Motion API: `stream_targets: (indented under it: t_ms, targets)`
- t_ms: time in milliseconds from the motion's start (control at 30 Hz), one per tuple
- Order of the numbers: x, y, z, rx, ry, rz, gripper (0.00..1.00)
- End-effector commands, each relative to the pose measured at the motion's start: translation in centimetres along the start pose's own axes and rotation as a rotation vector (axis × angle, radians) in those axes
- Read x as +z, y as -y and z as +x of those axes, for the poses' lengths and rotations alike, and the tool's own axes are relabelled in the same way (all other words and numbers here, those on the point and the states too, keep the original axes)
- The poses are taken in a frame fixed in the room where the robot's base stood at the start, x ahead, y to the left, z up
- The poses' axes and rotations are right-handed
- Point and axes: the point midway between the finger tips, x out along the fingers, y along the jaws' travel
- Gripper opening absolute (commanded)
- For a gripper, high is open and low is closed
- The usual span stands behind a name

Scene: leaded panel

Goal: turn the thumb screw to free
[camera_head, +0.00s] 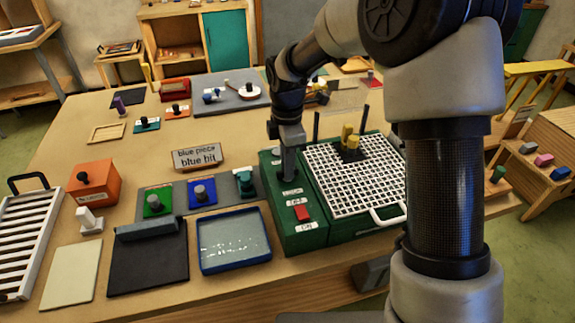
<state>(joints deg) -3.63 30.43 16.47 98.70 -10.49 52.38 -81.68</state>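My gripper (289,172) points down over the left strip of the green machine (283,237), just behind a small white label (292,191). Its fingertips are low, at or close to the machine's top. They are too small and dark to show whether they are apart or closed on something. I cannot make out a thumb screw for certain; one under the fingertips would be hidden. A red switch (302,213) sits in front of the gripper, with white labels around it. The small label lettering is not clearly readable.
A white grid (345,190) covers the machine's right part, with yellow pieces (349,138) and dark upright posts. Left are coloured knobs on a grey strip, a blue tray (233,240) and a sign (197,157) reading "blue piece, blue bit". My arm hides the table's right side.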

Motion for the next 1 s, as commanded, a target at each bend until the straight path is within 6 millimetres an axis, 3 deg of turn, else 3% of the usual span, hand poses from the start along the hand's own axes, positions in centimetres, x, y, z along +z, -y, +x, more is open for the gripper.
stream_targets:
  t_ms: [67,533,1000]
  targets:
    - [0.0,-0.01,-0.02,0.0,0.0,0.0,0.0]
    - [-0.06,-0.01,-0.06,0.0,-0.001,0.077,0.0]
    - [-0.07,-0.04,-0.08,0.001,-0.001,0.47,0.0]
